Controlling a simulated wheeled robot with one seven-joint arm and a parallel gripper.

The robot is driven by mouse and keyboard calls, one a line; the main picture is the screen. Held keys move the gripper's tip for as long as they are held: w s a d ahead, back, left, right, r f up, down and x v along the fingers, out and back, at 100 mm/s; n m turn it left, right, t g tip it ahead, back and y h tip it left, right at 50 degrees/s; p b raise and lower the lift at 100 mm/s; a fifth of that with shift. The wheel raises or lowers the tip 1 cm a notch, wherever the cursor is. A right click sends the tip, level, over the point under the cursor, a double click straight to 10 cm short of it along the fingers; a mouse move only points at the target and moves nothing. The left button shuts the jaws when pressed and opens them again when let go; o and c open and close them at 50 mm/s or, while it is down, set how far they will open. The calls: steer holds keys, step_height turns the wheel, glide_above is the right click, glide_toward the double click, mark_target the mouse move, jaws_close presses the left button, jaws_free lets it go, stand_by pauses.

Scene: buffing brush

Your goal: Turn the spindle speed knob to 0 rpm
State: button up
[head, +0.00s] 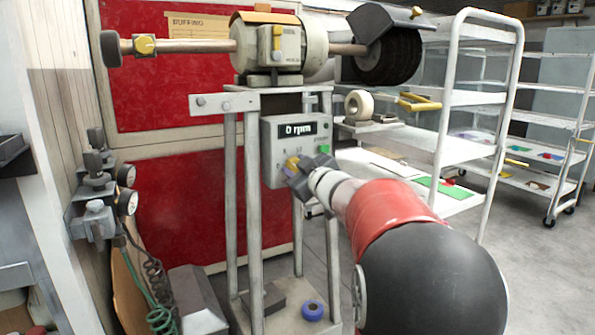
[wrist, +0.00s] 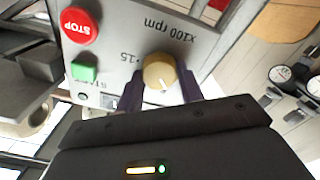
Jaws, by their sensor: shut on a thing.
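The spindle speed knob (head: 291,164) is a round yellow-tan dial on the front of a grey control box (head: 271,150). The box display (head: 298,130) reads "0 rpm". In the wrist view the knob (wrist: 160,72) has a pale pointer line on its face, and the panel is marked "x100 rpm" and "15". My gripper (head: 301,170) reaches the panel from the right in the head view. In the wrist view its two dark fingers (wrist: 160,92) stand on either side of the knob and are shut on it. Some scale marks are hidden.
A red STOP button (wrist: 77,26) and a green start button (wrist: 85,68) sit beside the knob. The buffing machine (head: 280,45) stands above the box on a metal stand (head: 232,190). A white shelf cart (head: 470,100) stands to the right. Pressure gauges (head: 127,190) are at left.

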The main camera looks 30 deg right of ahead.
steer(key=n+b, duration=0.1)
steer(key=n, duration=0.1)
steer(key=n+b, duration=0.1)
steer(key=n, duration=0.2)
steer(key=shift+a+f+n+b, duration=0.1)
steer(key=shift+f+n+b, duration=0.1)
steer(key=shift+n+b, duration=0.9)
steer(key=shift+n, duration=1.1)
steer(key=o, duration=1)
steer(key=s, duration=0.7)
steer(key=shift+s, duration=0.4)
steer(key=shift+r, duration=0.1)
